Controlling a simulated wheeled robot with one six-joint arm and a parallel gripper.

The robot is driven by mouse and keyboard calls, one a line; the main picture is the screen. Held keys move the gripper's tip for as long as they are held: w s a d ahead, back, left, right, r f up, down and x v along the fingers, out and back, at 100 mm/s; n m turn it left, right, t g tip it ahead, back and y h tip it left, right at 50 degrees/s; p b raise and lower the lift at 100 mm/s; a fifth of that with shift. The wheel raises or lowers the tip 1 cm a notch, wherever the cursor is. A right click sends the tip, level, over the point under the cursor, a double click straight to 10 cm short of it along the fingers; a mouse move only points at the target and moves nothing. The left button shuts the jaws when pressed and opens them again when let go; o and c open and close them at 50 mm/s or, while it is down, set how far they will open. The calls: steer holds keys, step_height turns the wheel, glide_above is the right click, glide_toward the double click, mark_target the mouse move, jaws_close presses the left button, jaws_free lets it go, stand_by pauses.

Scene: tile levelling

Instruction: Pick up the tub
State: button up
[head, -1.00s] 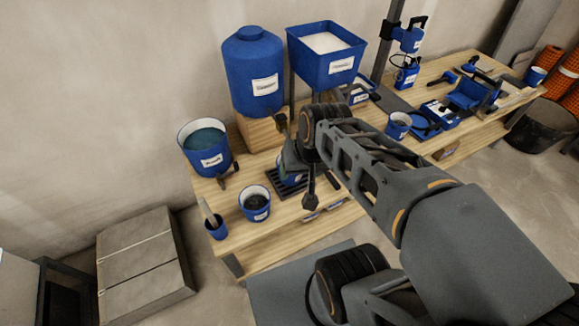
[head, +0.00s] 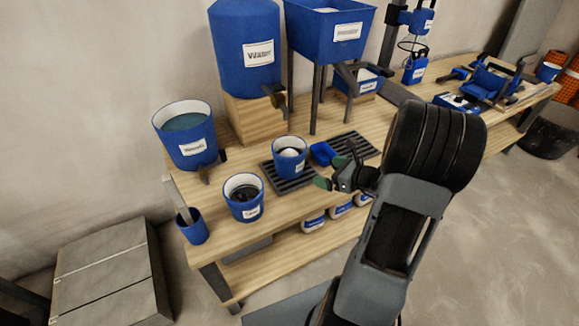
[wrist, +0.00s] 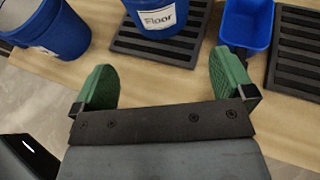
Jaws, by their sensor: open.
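A blue tub (head: 290,157) with pale contents and a white label stands upright on a dark slotted grate (head: 291,181) on the bench. In the wrist view the tub (wrist: 162,22) shows the word "Floor", and its top is cut off by the frame edge. My gripper (head: 331,174) is open and empty, to the right of and slightly in front of the tub in the head view. In the wrist view my gripper (wrist: 164,78) has its green fingers spread, with the tub beyond them and apart from them.
Another blue tub (head: 243,197) with dark contents stands to the left. A small blue scoop (head: 322,153) lies just right of the labelled tub. A bucket (head: 186,136), a water tank (head: 247,45) and a hopper (head: 331,32) stand behind. The bench front edge is near.

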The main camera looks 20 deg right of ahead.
mark_target(301, 167)
steer(key=b+x, duration=0.2)
steer(key=x, duration=0.9)
steer(key=shift+w+a+r, duration=0.1)
steer(key=shift+w+a, duration=0.05)
steer(key=shift+a, duration=0.1)
steer(key=c, duration=1)
steer(key=shift+r, duration=0.15)
steer(key=c, duration=0.3)
